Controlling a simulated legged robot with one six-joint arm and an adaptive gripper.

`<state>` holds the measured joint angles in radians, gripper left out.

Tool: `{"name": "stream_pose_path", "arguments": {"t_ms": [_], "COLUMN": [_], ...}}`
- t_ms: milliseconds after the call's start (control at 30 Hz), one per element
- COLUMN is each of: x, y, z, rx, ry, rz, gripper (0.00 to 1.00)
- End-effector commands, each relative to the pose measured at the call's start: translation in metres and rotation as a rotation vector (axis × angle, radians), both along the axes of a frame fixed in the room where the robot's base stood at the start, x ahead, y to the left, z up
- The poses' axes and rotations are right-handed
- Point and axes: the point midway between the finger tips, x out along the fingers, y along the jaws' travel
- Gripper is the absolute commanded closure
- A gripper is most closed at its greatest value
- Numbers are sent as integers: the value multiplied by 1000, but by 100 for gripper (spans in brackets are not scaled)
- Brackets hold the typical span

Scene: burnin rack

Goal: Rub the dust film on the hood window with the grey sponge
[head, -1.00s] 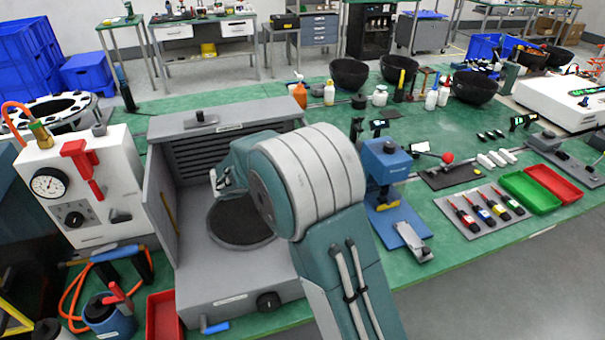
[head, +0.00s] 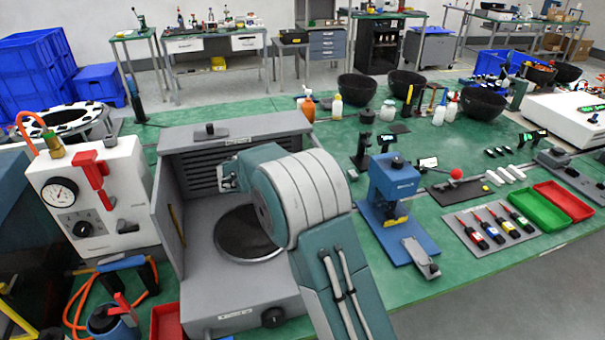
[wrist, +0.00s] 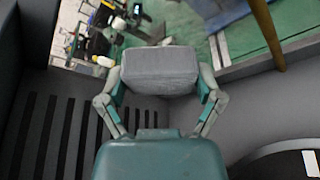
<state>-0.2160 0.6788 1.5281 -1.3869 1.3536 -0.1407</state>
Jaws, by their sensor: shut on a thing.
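My gripper (wrist: 160,78) is shut on the grey sponge (wrist: 160,64), holding it crosswise between its two fingers in the wrist view. The hood (head: 236,290) is a grey open-fronted box in the head view, with a slatted back and a round dark plate inside. My forearm reaches into it, and my gripper end (head: 228,178) shows only in small part there, near the slats. In the wrist view, the sponge is in front of a see-through area beside the slatted wall, probably the window. I cannot make out the dust film or whether the sponge touches the pane.
A white gauge box (head: 85,200) stands close to the hood's left. A blue press (head: 395,190) stands to its right, with a grey tool mat (head: 480,240) and green tray (head: 535,195) beyond. A brown stick (wrist: 268,35) shows near the gripper in the wrist view.

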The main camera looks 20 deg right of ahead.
Motion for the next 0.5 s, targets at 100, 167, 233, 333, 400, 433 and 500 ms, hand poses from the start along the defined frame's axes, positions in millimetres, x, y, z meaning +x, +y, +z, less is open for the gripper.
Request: {"name": "stream_pose_path", "arguments": {"t_ms": [100, 167, 233, 333, 400, 433, 500], "x": [0, 0, 0, 0, -1, -2, -6], "y": [-2, -2, -1, -1, 0, 0, 0], "z": [2, 6, 11, 17, 18, 18, 18], "rx": [0, -1, 0, 0, -1, -1, -1], "ry": [-1, -3, -4, -2, -1, -1, -1], "rz": [-3, -2, -2, -3, -3, -3, -3], "gripper": [54, 54, 54, 54, 54, 54, 54]}}
